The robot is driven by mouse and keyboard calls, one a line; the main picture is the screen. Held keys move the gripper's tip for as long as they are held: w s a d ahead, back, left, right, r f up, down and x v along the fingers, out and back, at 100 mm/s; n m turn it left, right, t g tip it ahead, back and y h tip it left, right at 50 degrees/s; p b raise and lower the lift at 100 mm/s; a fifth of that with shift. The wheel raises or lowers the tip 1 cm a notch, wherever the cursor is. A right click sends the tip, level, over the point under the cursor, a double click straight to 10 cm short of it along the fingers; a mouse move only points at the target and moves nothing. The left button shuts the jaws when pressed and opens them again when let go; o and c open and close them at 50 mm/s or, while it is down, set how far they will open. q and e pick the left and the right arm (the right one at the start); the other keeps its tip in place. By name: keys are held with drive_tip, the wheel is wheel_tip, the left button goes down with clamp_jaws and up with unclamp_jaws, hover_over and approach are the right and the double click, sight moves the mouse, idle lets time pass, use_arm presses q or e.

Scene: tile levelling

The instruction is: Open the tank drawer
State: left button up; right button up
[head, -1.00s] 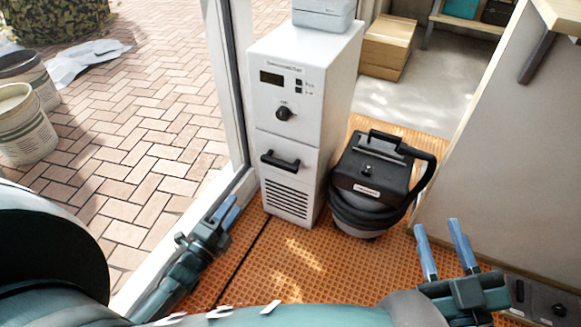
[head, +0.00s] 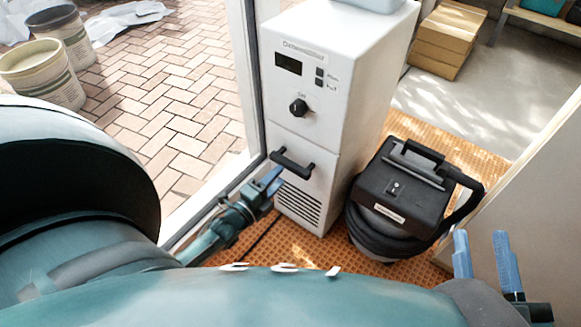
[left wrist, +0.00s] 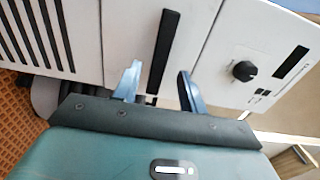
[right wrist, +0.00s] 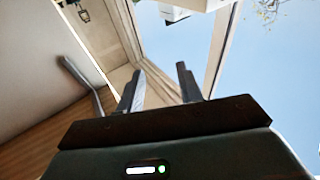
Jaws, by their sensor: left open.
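The white dehumidifier cabinet (head: 345,60) stands by the door frame. Its lower front panel, the tank drawer (head: 325,172), looks shut, flush with the front. It carries a black bar handle (head: 292,163) above slotted vents. My left gripper (head: 271,179) is open just below and in front of the handle. My right gripper (head: 483,240) is open and empty at the lower right, away from the cabinet.
A black-topped vacuum cleaner (head: 405,185) with a hose stands close to the cabinet's right. Cardboard boxes (head: 445,40) lie behind. The door frame (head: 252,90) is close on the left, with buckets (head: 42,75) outside. Some orange mat (head: 305,243) is clear in front.

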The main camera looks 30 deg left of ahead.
sight(287, 168)
use_arm(q)
drive_tip(key=w, duration=0.2)
drive_tip(key=w+b, duration=0.1)
drive_tip(key=w, duration=0.2)
drive_tip(key=shift+d+f, duration=0.1)
drive_tip(key=shift+d, duration=0.1)
drive_tip(key=shift+w+b, duration=0.35)
drive_tip(key=shift+w, duration=0.4)
use_arm(e)
drive_tip(key=shift+w+r+n+t+y, duration=0.25)
drive_tip(key=shift+r, duration=0.2)
drive_tip(key=shift+w+r+n+t+y, duration=0.2)
drive_tip(key=shift+r+n+t+y, duration=0.05)
drive_tip(key=shift+r, duration=0.2)
use_arm(q)
clamp_jaws()
use_arm(e)
drive_tip(key=shift+f, duration=0.1)
